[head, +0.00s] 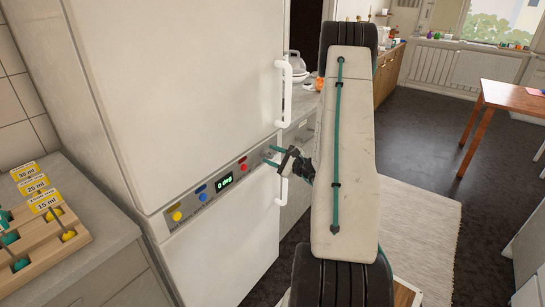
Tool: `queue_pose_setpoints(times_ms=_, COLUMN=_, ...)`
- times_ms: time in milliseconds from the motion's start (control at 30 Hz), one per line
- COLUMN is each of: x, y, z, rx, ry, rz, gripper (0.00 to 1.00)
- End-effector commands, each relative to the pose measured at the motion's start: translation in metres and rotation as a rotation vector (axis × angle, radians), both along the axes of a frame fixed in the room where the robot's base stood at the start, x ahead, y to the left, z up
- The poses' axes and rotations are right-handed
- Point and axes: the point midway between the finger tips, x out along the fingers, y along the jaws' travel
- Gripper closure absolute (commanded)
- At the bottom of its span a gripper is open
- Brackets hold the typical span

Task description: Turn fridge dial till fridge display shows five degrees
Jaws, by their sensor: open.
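The white fridge (190,90) stands at the left with a grey control strip between its upper and lower doors. The fridge display (225,181) on the strip reads "0 deg" in green. Along the strip sit a yellow knob (177,216), a blue knob (202,194) and a red knob (243,167). My gripper (270,156) is at the strip's right end, its two teal fingers apart and pointing at the panel. I cannot tell whether a dial sits between the fingers or whether they touch the panel.
White door handles (283,92) stick out above and below my gripper. A counter (75,250) at the left holds a wooden rack (40,240) with labelled cards. A wooden table (510,97) stands at the right. The dark floor (430,130) between is clear.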

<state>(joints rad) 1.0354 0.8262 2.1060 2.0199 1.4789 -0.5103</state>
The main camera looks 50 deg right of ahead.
Motion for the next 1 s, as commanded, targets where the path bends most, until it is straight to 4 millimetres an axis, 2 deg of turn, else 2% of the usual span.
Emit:
queue_pose_setpoints(times_ms=200, x=0.0005, y=0.0003, z=-0.0001, rx=0.001, ry=0.000, rz=0.000, gripper=0.59)
queue_pose_setpoints(times_ms=333, x=0.0004, y=0.0002, z=-0.0001, rx=0.000, ry=0.000, rz=0.000, gripper=0.95)
queue_pose_setpoints(times_ms=367, x=0.0004, y=0.0002, z=0.0000, rx=0.000, ry=0.000, rz=0.000, gripper=1.00)
queue_pose_setpoints(times_ms=667, x=0.0003, y=-0.0001, z=0.0003, rx=-0.021, ry=-0.002, rz=0.001, gripper=1.00)
queue_pose_setpoints(times_ms=1000, x=0.0002, y=-0.0006, z=0.0007, rx=-0.210, ry=-0.018, rz=0.000, gripper=1.00)
